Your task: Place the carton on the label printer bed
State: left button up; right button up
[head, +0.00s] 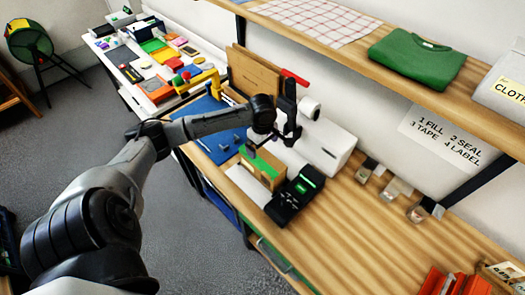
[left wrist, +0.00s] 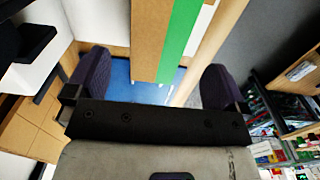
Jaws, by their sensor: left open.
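The carton (head: 263,170), a tan box with a green band, stands upright on a flat white plate (head: 245,187), which appears to be the label printer bed. The plate lies beside a black device with a green screen (head: 296,191). My left gripper (head: 261,147) is open just above the carton. In the left wrist view, the carton (left wrist: 150,40) shows between the open fingers (left wrist: 156,85), with a gap on each side. The carton's underside is hidden. My right gripper is not in view.
A white machine (head: 328,148) and a white roll (head: 309,108) stand behind the carton. A blue mat (head: 215,140) lies to its left. Small containers (head: 395,189) stand near the wall. A shelf (head: 390,70) overhangs the back.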

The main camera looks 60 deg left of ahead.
pick_arm(q)
jog(key=shift+r, duration=0.75)
jog(key=m, duration=0.3)
jog(key=shift+w+a+r, duration=0.1)
jog(key=shift+w, duration=0.05)
jog(key=m, duration=0.3)
jog(key=m+t+y, duration=0.1)
jog(key=m, duration=0.1)
jog(key=shift+w+r, duration=0.3)
jog(key=shift+w, duration=0.1)
jog(key=s+d+m+t+y, duration=0.2)
jog(key=d+m+t, duration=0.3)
jog(key=d+m, duration=1.05)
jog(key=s+d+f+h, duration=0.1)
jog(key=s+d+f, duration=0.1)
jog(key=s+d, duration=0.2)
jog(key=s+d+f+g+h, duration=0.1)
jog(key=s+d+f, duration=0.2)
jog(key=s, duration=0.6)
jog(key=s+d+f+g+h, duration=0.1)
jog(key=s+d+f, duration=0.2)
jog(key=s+d, duration=0.2)
jog(key=shift+s+d+f, duration=0.25)
jog(key=shift+s+d, duration=0.1)
jog(key=shift+s, duration=0.75)
